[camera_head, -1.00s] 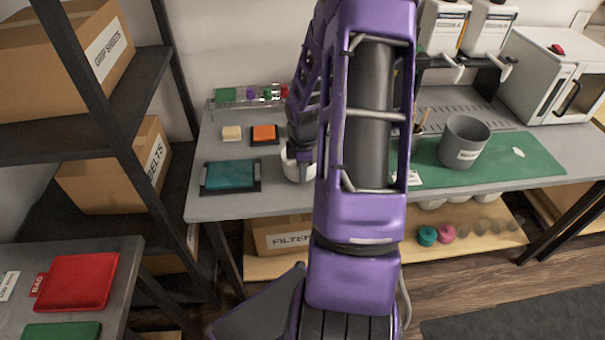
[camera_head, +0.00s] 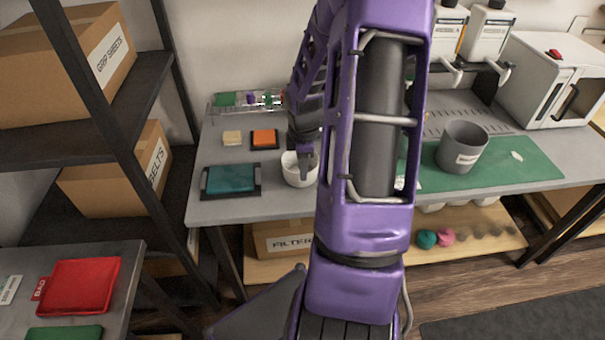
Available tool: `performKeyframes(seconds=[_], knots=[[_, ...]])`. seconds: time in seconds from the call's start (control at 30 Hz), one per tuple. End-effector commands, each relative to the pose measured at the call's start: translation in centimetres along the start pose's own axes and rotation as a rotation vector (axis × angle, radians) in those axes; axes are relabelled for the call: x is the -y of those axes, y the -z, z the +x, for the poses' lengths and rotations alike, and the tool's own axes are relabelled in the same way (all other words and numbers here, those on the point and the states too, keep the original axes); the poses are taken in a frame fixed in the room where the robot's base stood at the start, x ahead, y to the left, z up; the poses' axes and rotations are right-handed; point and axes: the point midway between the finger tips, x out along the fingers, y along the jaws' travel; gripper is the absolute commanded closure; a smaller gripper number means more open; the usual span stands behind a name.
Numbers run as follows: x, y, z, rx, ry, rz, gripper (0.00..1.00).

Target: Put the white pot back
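The white pot (camera_head: 291,174) is a small round white vessel standing upright on the grey table (camera_head: 262,206), to the right of the teal pad. My gripper (camera_head: 304,170) points down at the pot's right side, with its tip at or inside the rim. The fingers are small and dark, and I cannot tell whether they are open or closed on the pot's wall. My purple arm hides the table to the right of the pot.
A teal pad (camera_head: 231,179) lies in a dark tray left of the pot. An orange block (camera_head: 264,138) and a cream block (camera_head: 232,138) sit behind. A clear rack (camera_head: 222,107) stands at the back. A grey bin (camera_head: 463,146) stands on a green mat (camera_head: 520,160) at right.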

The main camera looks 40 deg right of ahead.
Motion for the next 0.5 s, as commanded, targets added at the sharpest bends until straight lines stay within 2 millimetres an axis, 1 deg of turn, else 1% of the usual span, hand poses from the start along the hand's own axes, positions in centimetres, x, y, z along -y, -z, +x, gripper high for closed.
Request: performKeyframes(seconds=[0.03, 0.2, 0.33, 0.5], knots=[[-0.1, 0.0, -1.6, 0.000, -0.004, 0.002, 0.67], [0.0, 0.0, -4.9, 0.000, -0.002, 0.001, 0.67], [0.0, 0.0, -6.5, 0.000, -0.001, 0.001, 0.67], [0.0, 0.0, -7.3, 0.000, 0.001, 0.000, 0.67]])
